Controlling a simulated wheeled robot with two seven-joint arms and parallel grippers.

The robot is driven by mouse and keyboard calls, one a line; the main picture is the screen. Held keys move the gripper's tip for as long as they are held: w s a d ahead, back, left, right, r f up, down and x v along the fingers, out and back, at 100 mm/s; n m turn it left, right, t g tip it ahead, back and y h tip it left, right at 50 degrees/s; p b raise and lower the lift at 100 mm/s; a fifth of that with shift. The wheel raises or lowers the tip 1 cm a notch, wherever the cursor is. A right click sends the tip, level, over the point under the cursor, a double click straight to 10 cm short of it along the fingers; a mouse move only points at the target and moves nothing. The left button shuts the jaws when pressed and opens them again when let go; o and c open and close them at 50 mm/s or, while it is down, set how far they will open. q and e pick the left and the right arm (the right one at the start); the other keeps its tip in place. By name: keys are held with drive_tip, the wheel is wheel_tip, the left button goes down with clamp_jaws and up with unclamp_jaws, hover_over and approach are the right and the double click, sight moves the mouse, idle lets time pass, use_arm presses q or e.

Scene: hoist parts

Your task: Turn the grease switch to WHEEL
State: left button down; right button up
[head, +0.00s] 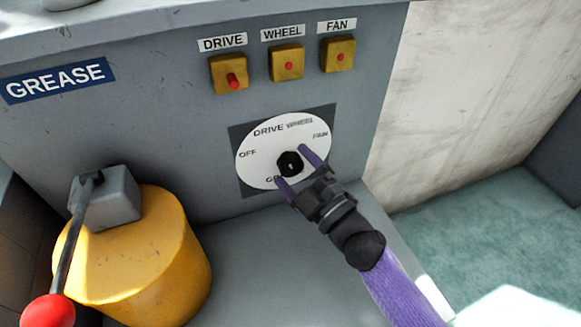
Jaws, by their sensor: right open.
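The grease switch is a round white dial (255,158) on a dark square plate, with a black knob (289,160) on it. The dial reads OFF, DRIVE, WHEEL and FAN; a label at its lower edge is partly hidden by a finger. WHEEL is at the upper right of the dial. A small light mark shows on the knob, but I cannot tell which label it points to. My right gripper (292,164) is open, with one purple finger on each side of the knob. I cannot tell whether the fingers touch it. My left gripper is not in view.
Yellow boxes labelled DRIVE (228,73), WHEEL (286,62) and FAN (338,53) sit above the dial; the DRIVE one has a red part sticking out. A yellow drum (165,265) with a red-knobbed lever (48,311) stands at lower left. A blue GREASE sign (58,80) is at left.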

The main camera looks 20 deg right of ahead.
drive_tip(key=shift+w+a+r, duration=0.15)
drive_tip(key=shift+w+a, duration=0.05)
drive_tip(key=shift+w, duration=0.35)
drive_tip(key=c, duration=1.3)
